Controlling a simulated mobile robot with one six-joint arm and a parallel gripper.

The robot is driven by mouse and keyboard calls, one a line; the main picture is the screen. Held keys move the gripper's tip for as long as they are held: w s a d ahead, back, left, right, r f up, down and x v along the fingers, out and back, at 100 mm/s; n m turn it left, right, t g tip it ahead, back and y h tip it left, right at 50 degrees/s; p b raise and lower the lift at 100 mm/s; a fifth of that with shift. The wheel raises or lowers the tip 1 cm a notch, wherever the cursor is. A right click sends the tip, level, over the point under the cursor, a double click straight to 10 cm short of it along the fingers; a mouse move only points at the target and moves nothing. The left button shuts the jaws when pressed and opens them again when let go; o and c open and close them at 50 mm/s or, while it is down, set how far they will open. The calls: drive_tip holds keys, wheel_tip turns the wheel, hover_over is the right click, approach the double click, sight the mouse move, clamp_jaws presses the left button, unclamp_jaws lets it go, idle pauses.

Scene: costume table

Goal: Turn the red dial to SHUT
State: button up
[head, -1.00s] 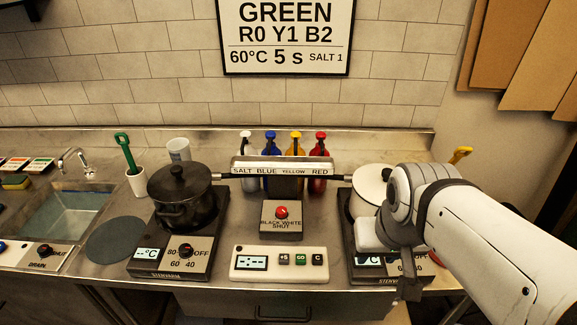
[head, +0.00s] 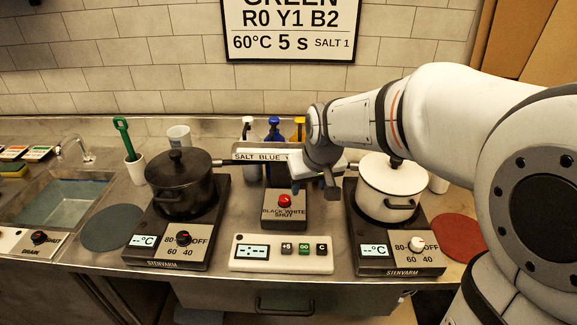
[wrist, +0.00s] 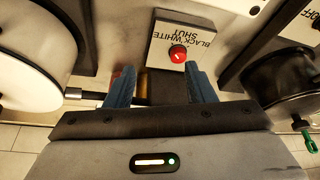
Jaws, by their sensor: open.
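The red dial (head: 284,201) sits on a grey box (head: 285,218) marked BLACK, WHITE and SHUT, at the middle of the counter. It also shows in the wrist view (wrist: 177,56), where the labels appear upside down. I cannot tell which label it points to. My gripper (head: 312,190) hangs just behind and to the right of the dial in the head view. In the wrist view my gripper (wrist: 159,72) has its two blue fingers spread apart, with nothing held between them. The dial lies beyond the fingertips, apart from them.
A black pot (head: 181,187) stands on the left hotplate and a white pot (head: 378,190) on the right one. A label bar (head: 258,153) and bottles stand behind the dial box. A button timer (head: 282,253) lies in front of it.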

drive_tip(key=n, duration=0.1)
approach(285, 198)
drive_tip(key=f, duration=0.1)
drive_tip(key=x, duration=0.7)
drive_tip(key=shift+w+a+f, duration=0.1)
drive_tip(key=shift+w+f, duration=0.05)
drive_tip(key=shift+w, duration=0.1)
drive_tip(key=shift+c, duration=0.4)
